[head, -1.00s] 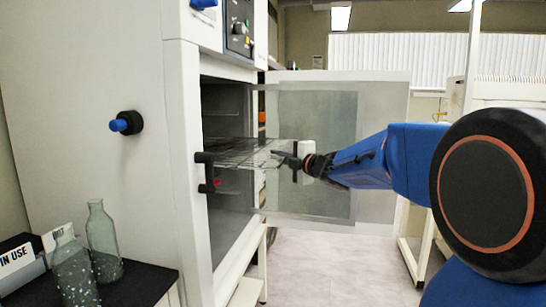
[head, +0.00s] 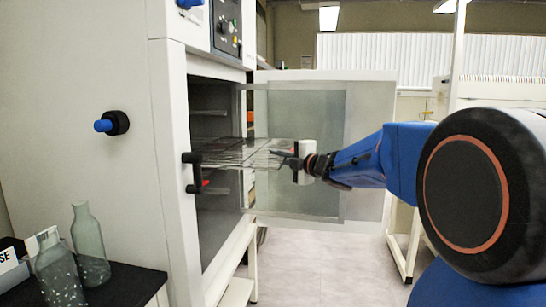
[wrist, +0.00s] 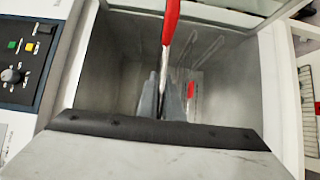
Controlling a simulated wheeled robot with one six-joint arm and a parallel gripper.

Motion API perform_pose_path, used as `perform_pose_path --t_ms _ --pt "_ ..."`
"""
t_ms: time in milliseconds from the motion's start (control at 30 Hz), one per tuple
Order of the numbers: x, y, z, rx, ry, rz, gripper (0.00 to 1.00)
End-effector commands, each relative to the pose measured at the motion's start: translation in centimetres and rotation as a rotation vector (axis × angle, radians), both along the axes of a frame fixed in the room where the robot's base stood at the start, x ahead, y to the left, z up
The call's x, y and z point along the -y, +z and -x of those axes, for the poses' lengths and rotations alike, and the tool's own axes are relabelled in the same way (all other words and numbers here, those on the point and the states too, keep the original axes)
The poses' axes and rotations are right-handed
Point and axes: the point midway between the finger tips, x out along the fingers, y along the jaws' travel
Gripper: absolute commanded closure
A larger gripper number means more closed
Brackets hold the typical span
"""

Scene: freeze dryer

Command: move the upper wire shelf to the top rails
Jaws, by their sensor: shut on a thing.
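The upper wire shelf (head: 235,152) is a thin, roughly level wire grid. It sticks out of the open freeze dryer chamber (head: 207,97) at mid height, and its inner part is partly hidden by the door frame. My gripper (head: 291,160) is at its outer end. Another red piece (wrist: 191,90) shows beyond the fingers, and a small red piece (head: 206,182) shows below the shelf in the head view. A ledge (head: 208,111) shows on the chamber wall above the shelf.
The open glazed door (head: 370,150) stands behind my gripper and arm. A black handle (head: 192,172) is on the near front edge of the cabinet. Glass bottles (head: 88,250) stand on a black table at lower left. The floor (head: 315,255) below is clear.

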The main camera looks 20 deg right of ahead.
Motion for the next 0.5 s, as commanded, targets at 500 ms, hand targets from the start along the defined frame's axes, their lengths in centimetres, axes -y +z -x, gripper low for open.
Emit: perform_pose_path --t_ms 500 --pt "2.8 0.1 2.0 0.002 -0.001 0.0 1.0"
